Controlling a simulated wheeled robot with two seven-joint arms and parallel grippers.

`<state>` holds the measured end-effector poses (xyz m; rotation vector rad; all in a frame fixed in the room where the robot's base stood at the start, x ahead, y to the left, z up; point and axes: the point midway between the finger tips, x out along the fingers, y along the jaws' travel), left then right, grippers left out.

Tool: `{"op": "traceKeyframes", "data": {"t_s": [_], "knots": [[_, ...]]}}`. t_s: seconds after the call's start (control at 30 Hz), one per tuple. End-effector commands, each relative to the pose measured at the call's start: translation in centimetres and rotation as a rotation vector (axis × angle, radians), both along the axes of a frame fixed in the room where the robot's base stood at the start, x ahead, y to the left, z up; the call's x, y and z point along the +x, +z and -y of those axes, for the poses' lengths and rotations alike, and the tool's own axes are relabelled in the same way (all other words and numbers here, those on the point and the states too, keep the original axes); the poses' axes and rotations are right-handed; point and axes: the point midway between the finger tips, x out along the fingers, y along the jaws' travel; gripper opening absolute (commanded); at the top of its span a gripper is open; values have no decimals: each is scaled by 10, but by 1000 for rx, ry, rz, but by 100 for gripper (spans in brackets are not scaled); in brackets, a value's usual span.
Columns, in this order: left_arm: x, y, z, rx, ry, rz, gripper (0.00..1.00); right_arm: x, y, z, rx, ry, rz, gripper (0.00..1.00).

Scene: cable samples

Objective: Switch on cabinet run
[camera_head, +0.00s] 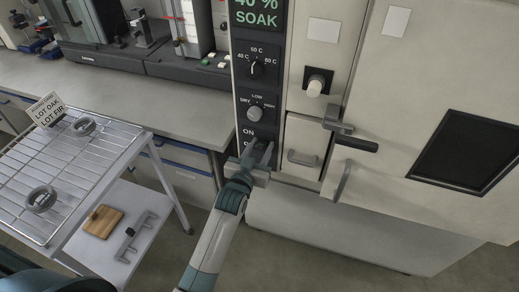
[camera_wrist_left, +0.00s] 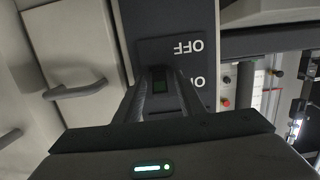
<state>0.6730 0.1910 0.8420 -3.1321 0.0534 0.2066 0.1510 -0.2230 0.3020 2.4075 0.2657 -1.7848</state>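The cabinet's dark control panel (camera_head: 242,92) has a display (camera_head: 256,12) reading "40 % SOAK", a temperature knob (camera_head: 256,68) and a DRY/LOW knob (camera_head: 255,113). The ON/OFF switch plate is at its foot, mostly hidden by my left gripper (camera_head: 260,154). In the left wrist view, the plate (camera_wrist_left: 170,48) carries OFF and ON lettering. My right gripper is not in view.
The cabinet door has a dark window (camera_head: 467,153) and a handle (camera_head: 355,143). A smaller door (camera_head: 303,146) is beside the panel. At left, a wire rack cart (camera_head: 85,165) holds two cable coils and a lot card (camera_head: 47,110). A workbench (camera_head: 190,105) stands behind.

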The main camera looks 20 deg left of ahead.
Motion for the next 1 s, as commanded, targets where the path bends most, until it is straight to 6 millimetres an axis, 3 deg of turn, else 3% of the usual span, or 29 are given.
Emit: {"op": "traceKeyframes", "data": {"t_s": [0.37, 1.0], "knots": [[-24, 1, -1, 0, 0, 0, 36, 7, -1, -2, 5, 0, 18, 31], [-141, 17, -5, 0, 0, -1, 36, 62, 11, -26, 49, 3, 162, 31]]}}
